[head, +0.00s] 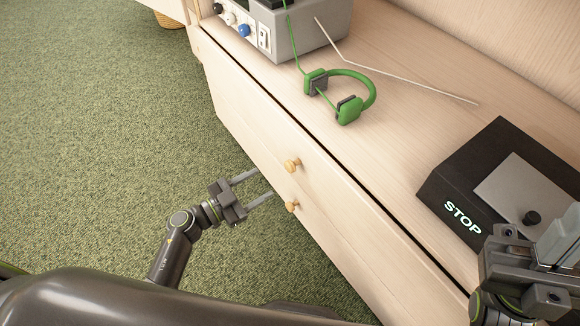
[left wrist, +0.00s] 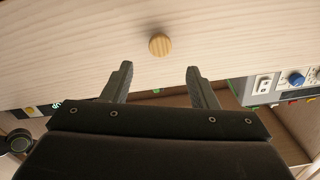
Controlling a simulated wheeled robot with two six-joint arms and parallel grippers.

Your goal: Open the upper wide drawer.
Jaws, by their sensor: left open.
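The light wood cabinet has an upper wide drawer (head: 253,105) that looks shut, with a thin dark gap above its front. Its round wooden knob (head: 292,165) sits above a second knob (head: 291,206) on the lower front. My left gripper (head: 265,184) is open and empty, its fingers pointing at the cabinet front near the two knobs, apart from both. In the left wrist view one knob (left wrist: 160,44) shows just beyond the open fingers; I cannot tell which knob it is. My right gripper (head: 555,255) is partly in view at the lower right; its fingertips are unclear.
On the cabinet top are green headphones (head: 340,95), a grey device (head: 285,32) with knobs, a thin pale rod (head: 400,78) and a black STOP box (head: 500,165) near my right gripper. Green carpet (head: 110,110) lies open left of the cabinet.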

